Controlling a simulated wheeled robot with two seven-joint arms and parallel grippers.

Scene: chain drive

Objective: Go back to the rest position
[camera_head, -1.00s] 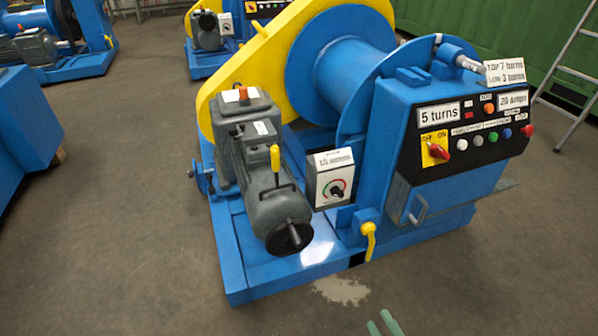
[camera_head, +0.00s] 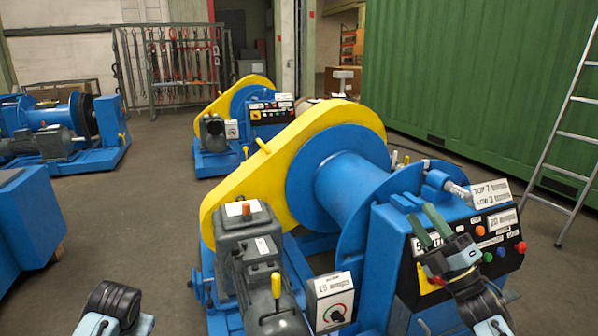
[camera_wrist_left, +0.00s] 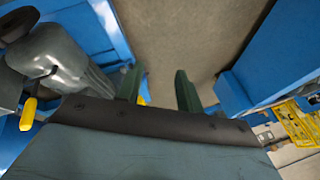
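My right gripper (camera_head: 422,213) is raised in front of the control panel of the blue machine (camera_head: 385,250) in the head view. Its two green fingers point up and stand apart with nothing between them. They hide part of the panel's left side and its label. Part of my left arm shows at the bottom left of the head view, but its fingers do not. In the left wrist view my left gripper (camera_wrist_left: 158,84) has its two dark green fingers apart and empty, above bare floor between blue parts.
The machine has a yellow guard (camera_head: 240,180), a drum (camera_head: 350,185) and a grey motor (camera_head: 262,275). A ladder (camera_head: 560,150) leans at the right by a green container (camera_head: 450,75). A blue block (camera_head: 25,225) stands at the left. Floor (camera_head: 120,220) is clear between.

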